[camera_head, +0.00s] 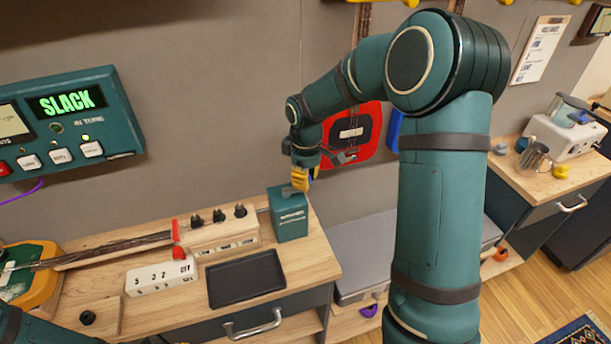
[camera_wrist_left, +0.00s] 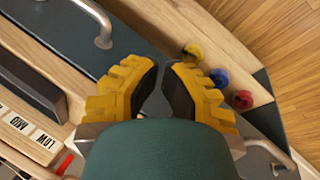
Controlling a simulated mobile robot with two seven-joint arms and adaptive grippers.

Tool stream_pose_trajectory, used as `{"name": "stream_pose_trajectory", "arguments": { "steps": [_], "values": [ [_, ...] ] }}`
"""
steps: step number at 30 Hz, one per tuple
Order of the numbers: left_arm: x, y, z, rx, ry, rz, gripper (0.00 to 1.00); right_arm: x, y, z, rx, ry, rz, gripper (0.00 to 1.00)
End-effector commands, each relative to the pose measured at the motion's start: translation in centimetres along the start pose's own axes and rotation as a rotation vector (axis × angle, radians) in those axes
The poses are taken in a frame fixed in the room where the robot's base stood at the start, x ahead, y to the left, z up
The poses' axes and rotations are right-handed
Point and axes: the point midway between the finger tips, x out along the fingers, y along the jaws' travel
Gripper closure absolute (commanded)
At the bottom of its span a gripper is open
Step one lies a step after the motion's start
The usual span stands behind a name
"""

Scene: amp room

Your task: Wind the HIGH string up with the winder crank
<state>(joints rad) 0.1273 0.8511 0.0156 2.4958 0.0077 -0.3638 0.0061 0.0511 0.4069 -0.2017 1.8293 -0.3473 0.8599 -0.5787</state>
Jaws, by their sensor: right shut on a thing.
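A wooden head block (camera_head: 222,236) on the bench carries three dark tuning pegs (camera_head: 218,214) with labels below them. In the left wrist view, the labels LOW (camera_wrist_left: 43,139) and MID (camera_wrist_left: 18,123) can be read. A teal box (camera_head: 289,217) stands right of the block, with a small grey crank piece (camera_head: 288,191) on top. My right gripper (camera_head: 300,181) is at that piece and shut on it; the fingers hide part of it. My left gripper (camera_wrist_left: 160,78) is open and empty, and shows only in the left wrist view. The teal tuner (camera_head: 68,112) reads SLACK.
A black tray (camera_head: 246,280) and a white switch box (camera_head: 161,277) lie in front of the block. A red clip (camera_head: 178,240) is at the neck. A drawer handle (camera_head: 253,325) is below. Yellow (camera_wrist_left: 192,51), blue (camera_wrist_left: 219,77) and red (camera_wrist_left: 242,100) knobs sit on a wooden ledge.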

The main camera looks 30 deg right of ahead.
Motion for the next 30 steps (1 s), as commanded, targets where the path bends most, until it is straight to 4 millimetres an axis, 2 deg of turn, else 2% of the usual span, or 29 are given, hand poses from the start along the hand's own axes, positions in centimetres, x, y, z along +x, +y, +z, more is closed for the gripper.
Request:
{"name": "stream_pose_trajectory", "arguments": {
  "steps": [21,30],
  "values": [
    [-0.8,0.3,-0.4,-0.003,0.009,-0.001,1.0,0.0,-3.1,1.0,0.64,-0.002,-0.001,1.0],
    [-1.1,0.4,-0.6,-0.004,0.012,-0.001,1.0,0.0,-4.0,0.9,0.821,-0.003,-0.001,1.0]
  ]
}}
